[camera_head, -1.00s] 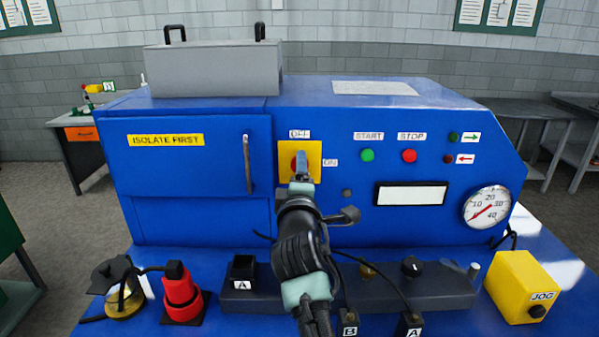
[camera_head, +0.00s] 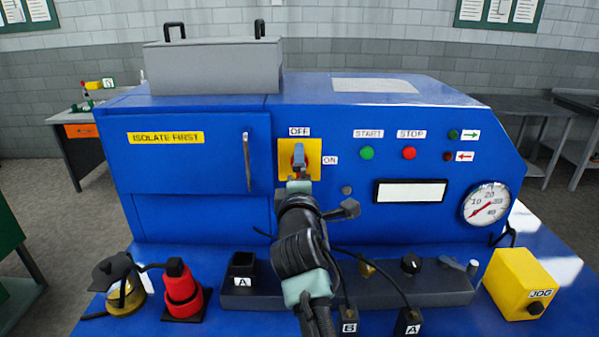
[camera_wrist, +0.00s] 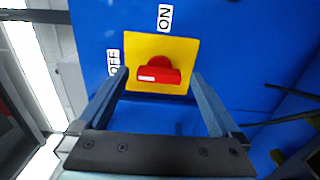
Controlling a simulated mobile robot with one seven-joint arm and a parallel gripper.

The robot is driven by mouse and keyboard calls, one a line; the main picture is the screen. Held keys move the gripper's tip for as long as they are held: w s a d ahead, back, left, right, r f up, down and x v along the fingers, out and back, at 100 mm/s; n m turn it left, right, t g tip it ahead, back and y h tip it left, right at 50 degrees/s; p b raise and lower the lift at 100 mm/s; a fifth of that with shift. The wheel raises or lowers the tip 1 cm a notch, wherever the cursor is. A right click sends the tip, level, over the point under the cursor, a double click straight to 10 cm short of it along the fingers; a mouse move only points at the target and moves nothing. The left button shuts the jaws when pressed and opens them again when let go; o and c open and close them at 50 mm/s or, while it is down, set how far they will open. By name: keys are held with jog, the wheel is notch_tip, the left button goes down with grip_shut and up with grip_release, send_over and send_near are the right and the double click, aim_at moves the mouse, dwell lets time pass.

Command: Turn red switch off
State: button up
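The red switch (camera_wrist: 160,75) sits on a yellow plate (camera_wrist: 182,48) on the front of the blue machine. In the wrist view its handle bar lies level, and the white-marked end faces the OFF label (camera_wrist: 113,62); the ON label (camera_wrist: 165,18) is off its side. In the head view the OFF label (camera_head: 299,132) is above the plate and the ON label (camera_head: 330,160) to its right. My gripper (camera_wrist: 160,74) is open, with one finger on each side of the switch and visible gaps between. In the head view my gripper (camera_head: 299,158) largely hides the switch.
The green START (camera_head: 367,153) and red STOP (camera_head: 409,153) buttons are right of the plate. A door handle (camera_head: 247,162) stands out on the left.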

jog(key=s+b, duration=0.3)
jog(key=s, duration=1)
dwell(0.4)
jog(key=s+r+m+t, duration=0.4)
jog(key=s+r+m, duration=0.5)
jog(key=r, duration=0.5)
jog(key=s+r+m+t, duration=0.5)
jog(key=s+r+m, duration=0.4)
jog(key=r, duration=0.6)
jog(key=shift+s, duration=0.9)
jog(key=shift+f, duration=0.15)
